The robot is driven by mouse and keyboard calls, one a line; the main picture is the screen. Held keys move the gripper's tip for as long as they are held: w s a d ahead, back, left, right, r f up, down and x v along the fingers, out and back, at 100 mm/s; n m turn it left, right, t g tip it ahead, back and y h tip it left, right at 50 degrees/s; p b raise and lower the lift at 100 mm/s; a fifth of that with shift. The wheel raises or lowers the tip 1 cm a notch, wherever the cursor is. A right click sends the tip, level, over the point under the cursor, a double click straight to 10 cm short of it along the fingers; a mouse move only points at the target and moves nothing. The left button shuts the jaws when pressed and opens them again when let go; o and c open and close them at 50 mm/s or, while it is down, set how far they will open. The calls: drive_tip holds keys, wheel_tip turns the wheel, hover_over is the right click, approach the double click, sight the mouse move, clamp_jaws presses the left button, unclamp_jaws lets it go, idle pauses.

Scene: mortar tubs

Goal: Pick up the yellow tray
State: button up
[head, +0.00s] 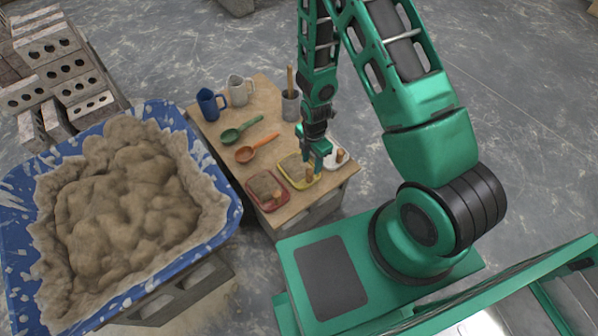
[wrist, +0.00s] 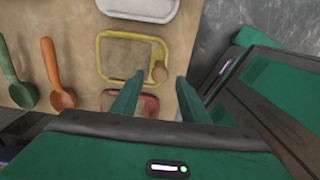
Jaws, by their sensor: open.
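The yellow tray (head: 288,162) lies on a small wooden table, between a red tray and a white tray. In the wrist view the yellow tray (wrist: 103,50) shows as a yellow rim around a brown inside, with a round wooden knob at its lower right corner. My gripper (head: 316,168) is over the right part of the yellow tray in the head view and hides some of it. In the wrist view my gripper (wrist: 155,88) is open, its two green fingers apart, with the knob between their tips in the picture. Nothing is held. I cannot tell the height of the fingertips.
The red tray (head: 253,199) and white tray (head: 343,164) lie close on either side. An orange scoop (head: 260,147), a green scoop (head: 238,131), a blue jug (head: 208,106), a white jug (head: 238,91) and a grey cup (head: 290,108) share the table (head: 215,140). A blue mortar tub (head: 222,218) stands left.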

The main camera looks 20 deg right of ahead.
sight(310, 177)
drive_tip(key=shift+s+a+f, duration=0.1)
drive_tip(key=shift+a+f, duration=0.05)
drive_tip(key=shift+f, duration=2.15)
drive_tip(key=shift+s+a+f, duration=0.1)
drive_tip(key=shift+f, duration=2.2)
drive_tip(key=shift+w, duration=0.1)
clamp_jaws()
